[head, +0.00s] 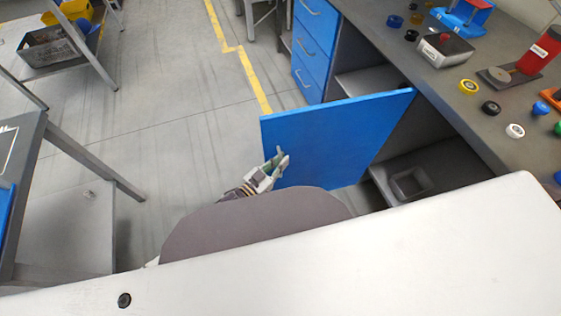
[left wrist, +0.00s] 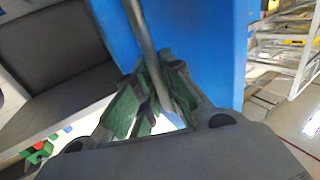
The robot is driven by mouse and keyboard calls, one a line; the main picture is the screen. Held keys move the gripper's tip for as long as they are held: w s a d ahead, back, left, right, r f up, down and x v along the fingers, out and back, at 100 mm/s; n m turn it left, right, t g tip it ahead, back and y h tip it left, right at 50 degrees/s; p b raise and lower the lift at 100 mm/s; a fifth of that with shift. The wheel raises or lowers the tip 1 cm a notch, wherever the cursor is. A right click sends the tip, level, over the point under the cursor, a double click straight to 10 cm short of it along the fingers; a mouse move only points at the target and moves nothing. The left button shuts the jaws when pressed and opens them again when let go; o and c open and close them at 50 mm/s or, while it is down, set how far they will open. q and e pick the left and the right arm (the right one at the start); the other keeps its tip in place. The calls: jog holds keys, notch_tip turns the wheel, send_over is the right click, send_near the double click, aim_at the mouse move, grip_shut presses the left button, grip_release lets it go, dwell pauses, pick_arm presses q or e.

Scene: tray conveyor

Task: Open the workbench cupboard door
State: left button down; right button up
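The blue cupboard door (head: 330,135) of the workbench (head: 440,75) stands wide open, swung out from the bench front into the aisle. My left gripper (head: 279,160) is at the door's free side in the head view. In the left wrist view, the grey bar handle (left wrist: 140,25) runs between the green-padded fingers of my left gripper (left wrist: 165,70), which look closed around it. The blue door (left wrist: 205,45) fills the space behind them. The open cupboard shows a lower shelf (head: 450,170) with a grey bin (head: 410,183). My right gripper is out of view.
Blue drawers (head: 315,40) stand beyond the door. The bench top holds a grey box with a red button (head: 445,48), a red device (head: 540,50) and several small round parts. A table frame (head: 85,150) stands at the left. The floor (head: 180,110) between is clear.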

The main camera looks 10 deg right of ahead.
pick_arm(q)
jog(key=c, duration=1.5)
grip_release()
jog(key=shift+s+a, duration=0.1)
jog(key=shift+a, duration=0.05)
jog(key=shift+v, duration=5.85)
